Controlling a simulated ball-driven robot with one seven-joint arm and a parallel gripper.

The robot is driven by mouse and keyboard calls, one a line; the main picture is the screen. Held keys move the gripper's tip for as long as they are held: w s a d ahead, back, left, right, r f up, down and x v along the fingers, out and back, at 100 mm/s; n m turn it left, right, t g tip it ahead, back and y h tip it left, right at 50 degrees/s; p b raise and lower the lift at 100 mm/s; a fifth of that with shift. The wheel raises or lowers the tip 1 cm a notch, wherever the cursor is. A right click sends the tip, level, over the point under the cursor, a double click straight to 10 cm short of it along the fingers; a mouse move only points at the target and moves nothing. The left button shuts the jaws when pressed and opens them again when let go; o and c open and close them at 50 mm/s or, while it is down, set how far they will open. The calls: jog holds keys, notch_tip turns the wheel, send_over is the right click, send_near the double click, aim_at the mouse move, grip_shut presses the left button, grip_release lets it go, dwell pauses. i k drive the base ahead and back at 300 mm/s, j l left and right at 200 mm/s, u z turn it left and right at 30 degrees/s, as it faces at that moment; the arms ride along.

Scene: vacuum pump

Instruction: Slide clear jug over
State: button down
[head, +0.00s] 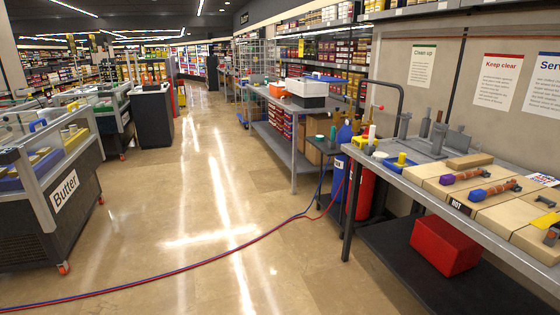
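I cannot make out a clear jug anywhere in the head view. The nearest jug-like thing is a blue container (345,132) standing among bottles on a small cart behind the near workbench. A pale bottle-like shape (371,135) stands near the workbench's far left corner, too small to tell what it is. My gripper is not in view, so its state and place do not show.
Red and blue hoses (225,257) cross the floor. A butter chiller (62,205) stands left. The middle aisle (205,180) is otherwise open.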

aim_at(288, 99)
jog(key=i+l, duration=0.1)
jog(key=i, duration=2.9)
jog(key=i+l, duration=0.1)
jog(key=i, duration=2.85)
